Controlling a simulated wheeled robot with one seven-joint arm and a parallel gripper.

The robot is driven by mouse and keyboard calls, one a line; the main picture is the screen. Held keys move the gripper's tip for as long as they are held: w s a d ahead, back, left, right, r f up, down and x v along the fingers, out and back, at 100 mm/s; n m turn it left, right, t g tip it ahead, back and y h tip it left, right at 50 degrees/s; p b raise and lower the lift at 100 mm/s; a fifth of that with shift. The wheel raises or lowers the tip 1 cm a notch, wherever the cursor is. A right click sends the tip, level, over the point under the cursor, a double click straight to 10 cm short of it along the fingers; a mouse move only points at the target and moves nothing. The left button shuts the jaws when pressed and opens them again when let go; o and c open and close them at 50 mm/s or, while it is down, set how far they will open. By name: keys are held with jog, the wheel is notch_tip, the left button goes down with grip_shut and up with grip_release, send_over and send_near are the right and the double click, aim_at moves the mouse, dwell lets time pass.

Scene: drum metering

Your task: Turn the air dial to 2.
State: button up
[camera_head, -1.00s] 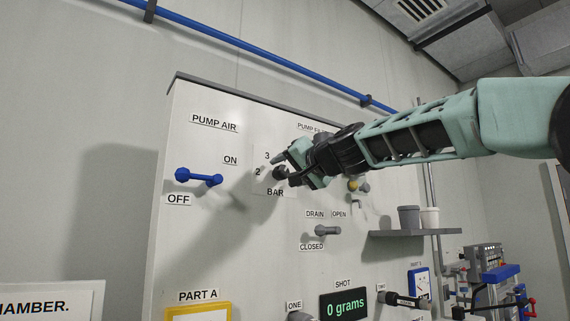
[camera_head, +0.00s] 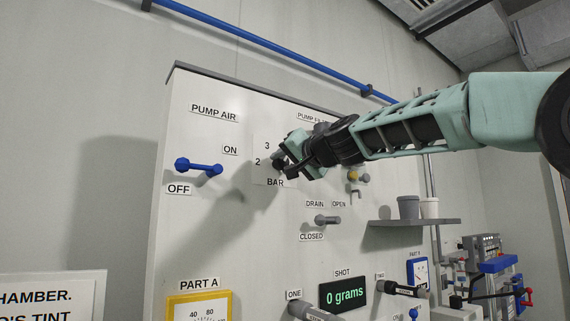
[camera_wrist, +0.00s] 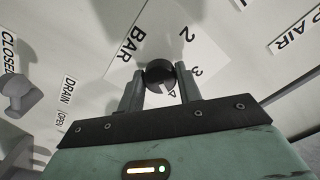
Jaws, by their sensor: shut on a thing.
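The air dial (camera_wrist: 160,72) is a small dark round knob on a white plate marked 2, 3, 4 and BAR, as the wrist view shows. The dial also shows in the head view (camera_head: 279,164), partly covered by my gripper. My gripper (camera_wrist: 159,88) is shut on the dial, one finger on each side of it. In the head view my gripper (camera_head: 287,160) reaches in from the right against the panel (camera_head: 215,240). The 2 lies left of the dial in the head view. The dial's pointer is hidden there, so I cannot tell its exact setting.
A blue PUMP AIR lever (camera_head: 200,168) stands to the left of the dial. A grey drain lever (camera_head: 328,220) sits below right. A shelf (camera_head: 415,222) with two cups juts out at the right. A display (camera_head: 343,294) reads 0 grams.

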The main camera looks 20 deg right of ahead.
jog(key=n+b, duration=0.3)
jog(key=shift+f, duration=0.25)
jog(key=n+b, duration=0.3)
jog(key=n, duration=0.1)
jog(key=n+b, duration=0.3)
jog(key=n, duration=0.3)
jog(key=shift+d+r+n, duration=0.1)
jog(key=shift+n, duration=0.2)
jog(key=n+b, duration=0.1)
jog(key=n, duration=0.4)
jog(key=shift+r+n+b, duration=0.1)
jog(key=shift+n+b, duration=0.35)
jog(key=shift+n, duration=1.95)
jog(key=o, duration=1)
